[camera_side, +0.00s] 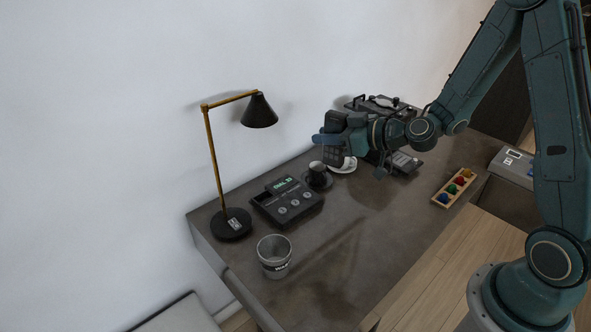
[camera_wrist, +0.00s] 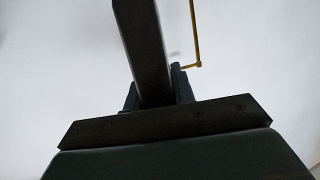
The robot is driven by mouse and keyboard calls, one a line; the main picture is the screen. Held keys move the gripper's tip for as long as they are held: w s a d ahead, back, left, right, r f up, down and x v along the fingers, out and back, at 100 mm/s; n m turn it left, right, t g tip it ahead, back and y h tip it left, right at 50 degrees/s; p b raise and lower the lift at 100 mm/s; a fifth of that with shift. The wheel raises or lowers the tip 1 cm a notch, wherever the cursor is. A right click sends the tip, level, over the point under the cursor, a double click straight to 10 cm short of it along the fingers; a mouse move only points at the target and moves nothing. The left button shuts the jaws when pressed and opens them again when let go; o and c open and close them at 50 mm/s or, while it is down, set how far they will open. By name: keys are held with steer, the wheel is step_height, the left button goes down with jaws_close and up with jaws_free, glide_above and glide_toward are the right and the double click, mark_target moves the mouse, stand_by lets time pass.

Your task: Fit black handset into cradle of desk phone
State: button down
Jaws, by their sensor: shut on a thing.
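My gripper (camera_side: 325,139) is in the air above the back of the desk in the side view, shut on the black handset (camera_side: 335,152). The handset is a dark bar that crosses the fingers. In the wrist view my gripper (camera_wrist: 158,88) has its fingers on both sides of the handset (camera_wrist: 143,50), which runs up out of the frame. A dark box with a green display and round knobs (camera_side: 287,202) sits left of and below my gripper. It may be the desk phone, but no cradle can be made out clearly. The wrist view does not show it.
A brass lamp with a black shade (camera_side: 259,111) stands at the left. A dark cup (camera_side: 317,170) and a white saucer (camera_side: 345,165) lie below my gripper. A bucket (camera_side: 274,257) is at the front, a black machine (camera_side: 375,104) behind, and a wooden tray (camera_side: 447,199) at right. Centre desk is clear.

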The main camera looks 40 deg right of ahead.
mark_target(343, 162)
steer(key=shift+s+d+f, duration=0.2)
steer(key=shift+d+f, duration=0.1)
steer(key=shift+f, duration=0.2)
steer(key=s+f+n+y, duration=0.1)
steer(key=s+d+f+n+g+y, duration=0.1)
steer(key=f, duration=0.1)
steer(key=shift+s+d, duration=0.2)
steer(key=shift+s, duration=0.05)
steer(key=s+y, duration=0.1)
steer(key=s+n+g, duration=0.1)
steer(key=s+d+f+n+y, duration=0.1)
steer(key=shift+s+d+y, duration=0.1)
steer(key=shift+s+y, duration=0.1)
steer(key=shift+y, duration=0.1)
steer(key=shift+s+d+n+g+y, duration=0.25)
steer(key=shift+s+n+g+y, duration=0.4)
steer(key=shift+s, duration=0.45)
steer(key=shift+f, duration=0.15)
step_height(343, 162, down, 15)
steer(key=shift+f, duration=0.15)
steer(key=shift+f, duration=2)
steer(key=shift+f, duration=0.2)
